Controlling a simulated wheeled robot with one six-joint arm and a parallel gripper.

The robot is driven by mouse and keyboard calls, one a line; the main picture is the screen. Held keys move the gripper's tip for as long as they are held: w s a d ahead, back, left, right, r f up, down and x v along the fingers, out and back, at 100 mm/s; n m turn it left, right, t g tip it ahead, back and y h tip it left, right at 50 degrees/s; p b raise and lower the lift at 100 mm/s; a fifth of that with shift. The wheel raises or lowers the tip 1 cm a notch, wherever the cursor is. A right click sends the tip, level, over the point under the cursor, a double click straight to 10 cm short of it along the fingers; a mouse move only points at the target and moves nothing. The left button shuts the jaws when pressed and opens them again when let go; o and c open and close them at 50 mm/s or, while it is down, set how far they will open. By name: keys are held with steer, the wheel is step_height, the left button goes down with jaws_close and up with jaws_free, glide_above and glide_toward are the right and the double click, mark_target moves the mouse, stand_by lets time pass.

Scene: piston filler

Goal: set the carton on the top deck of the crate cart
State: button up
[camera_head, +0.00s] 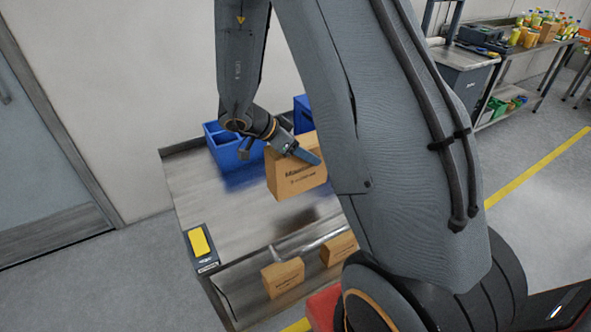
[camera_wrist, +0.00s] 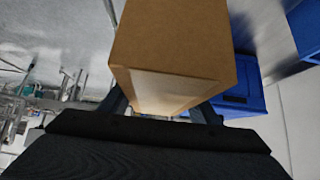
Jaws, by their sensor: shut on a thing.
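The brown carton (camera_head: 295,180) with dark print is held by my gripper (camera_head: 278,150) over the top deck of the crate cart (camera_head: 225,212). A finger lies across the carton's upper part. A dark patch on the deck below suggests a gap, but I cannot tell its height. In the wrist view the carton (camera_wrist: 175,45) sits between the fingers of my gripper (camera_wrist: 161,108). The cart's deck is grey metal with bare room in its middle and front.
A blue crate (camera_head: 225,150) stands at the deck's back, with another blue crate (camera_head: 303,115) behind the carton. A yellow-topped device (camera_head: 200,243) is at the left front corner. Two cartons, one left (camera_head: 283,277) and one right (camera_head: 339,248), stand lower at the front.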

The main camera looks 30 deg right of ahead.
mark_target(304, 174)
steer(key=shift+f+p, duration=0.6)
steer(key=shift+f, duration=3.8)
steer(key=o, duration=1.8)
steer(key=shift+o, duration=0.2)
